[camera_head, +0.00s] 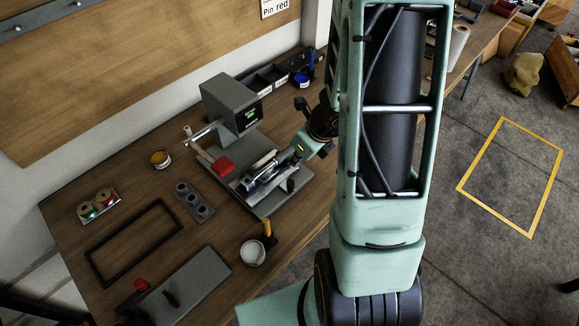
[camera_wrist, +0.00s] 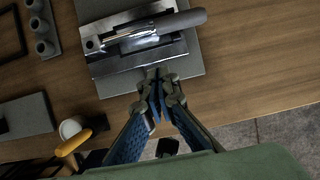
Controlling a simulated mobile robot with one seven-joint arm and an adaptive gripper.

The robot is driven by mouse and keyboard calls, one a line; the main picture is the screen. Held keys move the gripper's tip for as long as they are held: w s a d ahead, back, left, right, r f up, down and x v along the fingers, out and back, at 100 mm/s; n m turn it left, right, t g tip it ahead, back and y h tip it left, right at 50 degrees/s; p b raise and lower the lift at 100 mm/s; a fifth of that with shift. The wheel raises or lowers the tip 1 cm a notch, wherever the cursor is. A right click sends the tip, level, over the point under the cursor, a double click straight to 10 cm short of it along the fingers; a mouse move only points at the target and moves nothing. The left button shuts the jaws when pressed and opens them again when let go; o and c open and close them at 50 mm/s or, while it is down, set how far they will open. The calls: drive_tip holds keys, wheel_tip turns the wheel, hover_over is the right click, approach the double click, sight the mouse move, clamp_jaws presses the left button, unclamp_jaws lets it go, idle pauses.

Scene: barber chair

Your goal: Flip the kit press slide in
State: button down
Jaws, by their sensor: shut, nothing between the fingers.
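The kit press (camera_head: 228,98) is a grey box with a small green display, standing on a grey base plate (camera_head: 268,208). Its metal slide (camera_head: 262,172) lies on the base plate in front of the box. In the wrist view the slide (camera_wrist: 122,62) is a shiny tray with a dark rounded bar (camera_wrist: 186,20) across it. My gripper (camera_wrist: 159,80) is shut and empty, its fingertips close to the tray's near edge; I cannot tell whether they touch it. In the head view my gripper comes in from the right and its fingertips are hard to make out.
A red pad (camera_head: 222,166) is beside the slide. A grey block with round holders (camera_head: 194,201), a black frame (camera_head: 134,243), a white cup (camera_head: 253,252) and a grey plate (camera_head: 178,287) are on the bench. Black bins (camera_head: 266,79) stand behind.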

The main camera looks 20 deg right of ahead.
sight(284, 174)
drive_tip(key=b+x, duration=0.4)
drive_tip(key=x, duration=0.5)
drive_tip(key=shift+w+f, duration=0.1)
drive_tip(key=shift+f, duration=0.25)
drive_tip(key=shift+w+a, duration=0.1)
